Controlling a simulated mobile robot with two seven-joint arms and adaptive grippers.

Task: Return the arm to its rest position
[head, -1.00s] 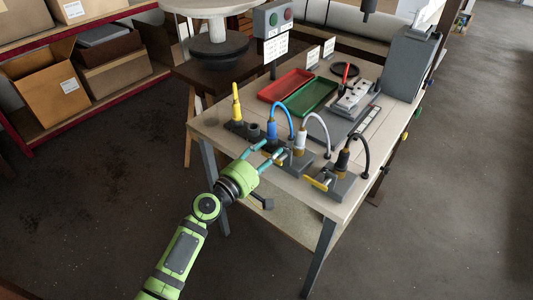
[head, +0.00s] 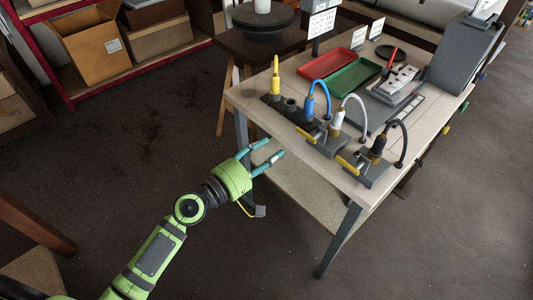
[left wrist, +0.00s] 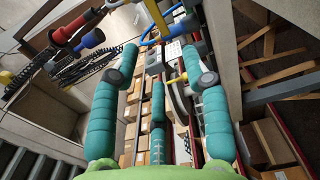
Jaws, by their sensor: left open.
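My left arm comes in from the lower left in the head view. Its green left gripper (head: 270,157) is open and empty, with its teal fingers apart. It is in front of the table's (head: 236,97) near left edge, clear of the things on top. In the left wrist view the teal fingers (left wrist: 160,75) are spread, with nothing held between them. My right gripper is not in view.
On the table stand a yellow-topped plug (head: 275,84), a blue-cabled connector (head: 310,106), a white-cabled one (head: 337,122) and a black one (head: 378,146). Red (head: 325,64) and green (head: 353,77) trays lie behind. Open floor (head: 130,130) lies left of the table.

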